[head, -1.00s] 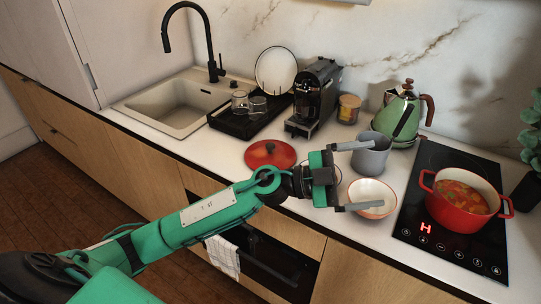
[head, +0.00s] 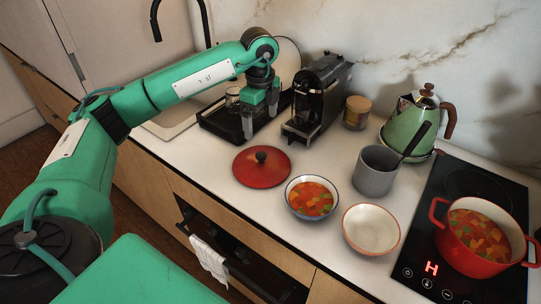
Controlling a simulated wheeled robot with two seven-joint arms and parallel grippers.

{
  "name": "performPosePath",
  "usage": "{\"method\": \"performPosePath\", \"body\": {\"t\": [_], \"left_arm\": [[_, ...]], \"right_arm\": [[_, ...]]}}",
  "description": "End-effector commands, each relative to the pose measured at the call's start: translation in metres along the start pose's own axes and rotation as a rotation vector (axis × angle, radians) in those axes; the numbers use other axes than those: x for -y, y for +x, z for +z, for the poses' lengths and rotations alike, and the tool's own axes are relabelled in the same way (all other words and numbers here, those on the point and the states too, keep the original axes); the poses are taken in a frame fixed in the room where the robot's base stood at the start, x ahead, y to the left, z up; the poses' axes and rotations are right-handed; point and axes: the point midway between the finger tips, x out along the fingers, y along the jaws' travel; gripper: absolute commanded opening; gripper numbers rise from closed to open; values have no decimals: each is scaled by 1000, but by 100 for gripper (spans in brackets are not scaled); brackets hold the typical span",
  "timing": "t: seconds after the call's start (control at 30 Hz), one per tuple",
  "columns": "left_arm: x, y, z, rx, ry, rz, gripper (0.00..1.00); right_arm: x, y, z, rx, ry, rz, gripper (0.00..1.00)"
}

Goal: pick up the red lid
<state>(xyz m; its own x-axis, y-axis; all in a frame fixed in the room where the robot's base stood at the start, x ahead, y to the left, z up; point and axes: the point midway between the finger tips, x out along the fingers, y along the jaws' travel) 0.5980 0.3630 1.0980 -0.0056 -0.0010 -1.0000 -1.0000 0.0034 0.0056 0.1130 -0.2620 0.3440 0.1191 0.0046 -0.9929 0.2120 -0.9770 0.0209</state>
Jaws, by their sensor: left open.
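The red lid (head: 262,168), round with a dark knob on top, lies flat on the white counter near its front edge, left of a bowl of soup. My left gripper (head: 261,124) is open and points down, behind the lid and above the counter by the black drying tray. Its two grey fingers are apart, with nothing seen between them. It does not touch the lid. My right gripper is not in view.
The soup bowl (head: 311,198) and an empty bowl (head: 371,229) stand right of the lid. A coffee machine (head: 318,97), a grey pot (head: 376,171) and a green kettle (head: 411,122) stand behind. A red pot (head: 481,236) sits on the black hob (head: 414,257). The drying tray (head: 217,125) holds glasses.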

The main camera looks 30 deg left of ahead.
Motion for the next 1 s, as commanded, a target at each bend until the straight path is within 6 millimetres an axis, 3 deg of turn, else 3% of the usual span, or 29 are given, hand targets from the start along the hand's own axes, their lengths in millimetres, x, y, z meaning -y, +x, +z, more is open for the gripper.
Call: {"method": "performPosePath", "body": {"t": [0.07,0.37,0.47,0.73,1.0], "left_arm": [[-1,7,2,7,-7,6,95],[-1,64,1,3,-3,6,95],[-1,76,1,2,-3,5,95],[-1,98,0,1,-1,6,95],[0,132,0,1,-1,3,95]], "right_arm": [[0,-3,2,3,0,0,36],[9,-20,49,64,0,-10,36],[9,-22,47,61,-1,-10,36],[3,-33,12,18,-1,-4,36],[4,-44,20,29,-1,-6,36]]}}
